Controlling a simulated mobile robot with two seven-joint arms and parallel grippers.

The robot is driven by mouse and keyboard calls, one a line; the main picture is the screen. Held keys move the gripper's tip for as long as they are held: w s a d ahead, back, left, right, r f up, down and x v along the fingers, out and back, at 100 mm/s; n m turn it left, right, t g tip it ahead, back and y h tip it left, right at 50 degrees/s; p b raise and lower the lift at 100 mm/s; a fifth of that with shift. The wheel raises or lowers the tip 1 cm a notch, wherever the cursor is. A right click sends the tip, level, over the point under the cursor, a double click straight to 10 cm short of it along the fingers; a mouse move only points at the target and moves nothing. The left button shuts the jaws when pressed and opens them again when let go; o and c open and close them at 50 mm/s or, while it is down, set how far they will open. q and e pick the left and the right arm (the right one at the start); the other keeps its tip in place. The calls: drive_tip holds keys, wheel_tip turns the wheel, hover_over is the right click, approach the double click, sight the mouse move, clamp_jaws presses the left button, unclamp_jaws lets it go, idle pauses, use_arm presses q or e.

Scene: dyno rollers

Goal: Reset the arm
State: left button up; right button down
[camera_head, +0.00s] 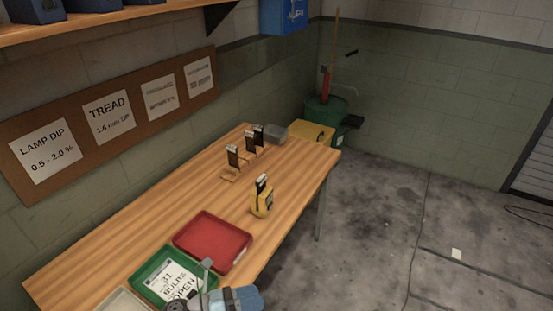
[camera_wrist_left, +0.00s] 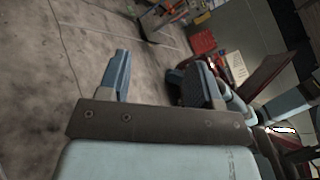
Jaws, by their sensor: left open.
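Most of my left arm is out of the head view. My right gripper is not in view.
Floor at right is mostly clear.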

use_arm(q)
drive_tip(key=s+a+n+t+y, duration=0.1)
drive_tip(key=a+n+t+y, duration=0.2)
drive_tip(key=n, duration=0.5)
drive_tip(key=s+a+n+t+y+p, duration=0.1)
drive_tip(key=a+n+t+y, duration=0.2)
drive_tip(key=n, duration=0.5)
drive_tip(key=s+a+n+t+y, duration=0.15)
drive_tip(key=n+t, duration=0.25)
drive_tip(key=n, duration=0.4)
drive_tip(key=s+a+f+n+g+y+p, duration=0.1)
drive_tip(key=s+a+f+n+g+y, duration=0.3)
drive_tip(key=s+n, duration=0.5)
wheel_tip(320, 180, down, 4)
drive_tip(key=a+n+y, duration=0.2)
drive_tip(key=n, duration=0.3)
drive_tip(key=shift+s+a+r+n+g, duration=0.2)
drive_tip(key=shift+n+g, duration=0.1)
drive_tip(key=shift+n, duration=0.1)
